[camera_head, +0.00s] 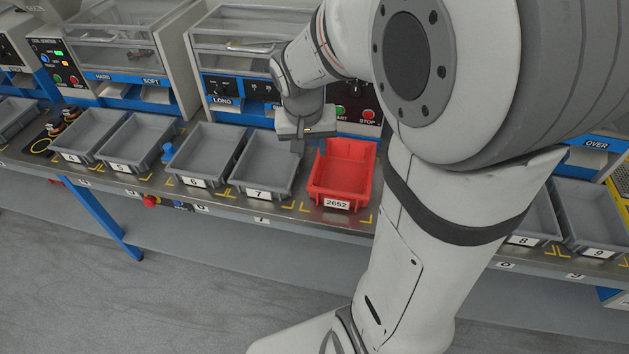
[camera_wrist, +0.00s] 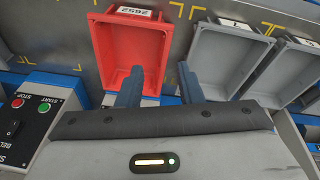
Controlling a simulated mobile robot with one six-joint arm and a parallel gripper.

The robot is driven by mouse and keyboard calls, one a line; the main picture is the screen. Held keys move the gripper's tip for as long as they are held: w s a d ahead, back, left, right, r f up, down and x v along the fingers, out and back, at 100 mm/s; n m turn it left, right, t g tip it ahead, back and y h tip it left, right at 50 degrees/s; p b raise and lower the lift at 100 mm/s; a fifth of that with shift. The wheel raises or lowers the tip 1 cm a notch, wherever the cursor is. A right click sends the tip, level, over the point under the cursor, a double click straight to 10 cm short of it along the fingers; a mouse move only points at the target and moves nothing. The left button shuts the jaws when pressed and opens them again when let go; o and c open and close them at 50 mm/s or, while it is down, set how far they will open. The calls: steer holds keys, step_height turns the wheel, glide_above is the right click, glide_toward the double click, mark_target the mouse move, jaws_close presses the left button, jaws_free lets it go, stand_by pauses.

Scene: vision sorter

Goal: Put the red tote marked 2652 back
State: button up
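The red tote (camera_head: 345,166) stands upright on the bench, with a white 2652 label on its front. It sits right of the grey tote marked 7 (camera_head: 263,187). In the wrist view the red tote (camera_wrist: 104,53) is at upper left, its label at the top. My gripper (camera_head: 297,146) is above the bench at the red tote's back left corner. In the wrist view its fingers (camera_wrist: 161,82) are apart with nothing clearly held. One finger overlaps the tote's inside, the other the gap beside the grey tote. I cannot tell whether they touch the wall.
Several grey totes line the bench to the left, including one marked 6 (camera_head: 206,154). Totes marked 8 (camera_head: 541,220) and 9 (camera_head: 584,219) are at the right. A START/STOP panel (camera_head: 358,107) stands behind the red tote. My arm hides the bench right of it.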

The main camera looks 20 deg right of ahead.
steer(key=s+a+r+n+y, duration=0.1)
steer(key=s+a+n, duration=0.1)
steer(key=s, duration=0.5)
steer(key=s+a+r+n, duration=0.1)
steer(key=s+a+n, duration=0.1)
steer(key=s, duration=0.4)
steer(key=shift+s+a+r+t+y, duration=0.2)
steer(key=shift+s+r+t+y, duration=0.1)
steer(key=shift+s+y, duration=0.1)
steer(key=shift+r, duration=0.1)
